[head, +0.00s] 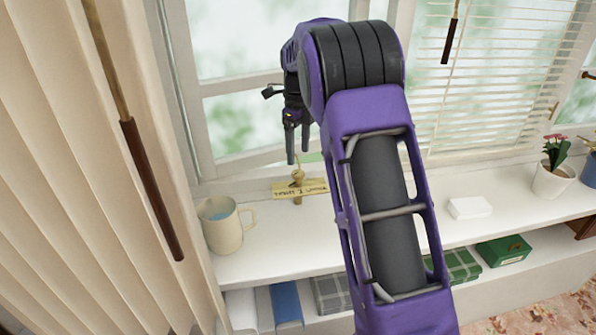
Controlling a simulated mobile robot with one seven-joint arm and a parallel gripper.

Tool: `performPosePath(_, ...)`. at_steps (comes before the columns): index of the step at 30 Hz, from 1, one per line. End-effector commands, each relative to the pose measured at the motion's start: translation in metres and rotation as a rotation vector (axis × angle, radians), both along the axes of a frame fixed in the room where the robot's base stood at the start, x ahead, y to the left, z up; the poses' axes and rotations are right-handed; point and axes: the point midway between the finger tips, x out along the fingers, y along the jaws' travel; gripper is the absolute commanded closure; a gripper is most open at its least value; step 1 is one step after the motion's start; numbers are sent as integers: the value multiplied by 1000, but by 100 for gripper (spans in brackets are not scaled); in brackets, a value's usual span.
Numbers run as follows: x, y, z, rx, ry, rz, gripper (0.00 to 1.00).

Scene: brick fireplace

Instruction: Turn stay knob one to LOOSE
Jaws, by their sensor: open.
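A small brass knob (297,175) stands on the white window sill at the foot of the window, behind a yellowish label strip (300,190). I take it to be the stay knob; no number is readable on it. The lettering on the label is too small to read surely, and its right end meets the edge of my arm. My gripper (298,155) points down with its dark fingers open and nothing seen between them. It appears just above the knob in the picture; I cannot tell the gap in depth.
A cream mug (223,225) stands on the sill at left, near a beige curtain (70,150). A white box (469,208) and potted flowers (552,170) stand at right. A dark-handled rod (150,190) hangs at left. Books and boxes fill the shelf below.

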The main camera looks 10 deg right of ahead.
Motion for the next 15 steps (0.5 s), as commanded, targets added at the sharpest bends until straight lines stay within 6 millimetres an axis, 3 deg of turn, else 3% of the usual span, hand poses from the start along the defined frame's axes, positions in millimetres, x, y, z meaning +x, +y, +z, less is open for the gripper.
performPosePath(1,-1,0,-13,0,3,-1,26)
performPosePath(6,0,0,-42,1,2,0,26)
performPosePath(15,0,0,-61,1,-1,0,26)
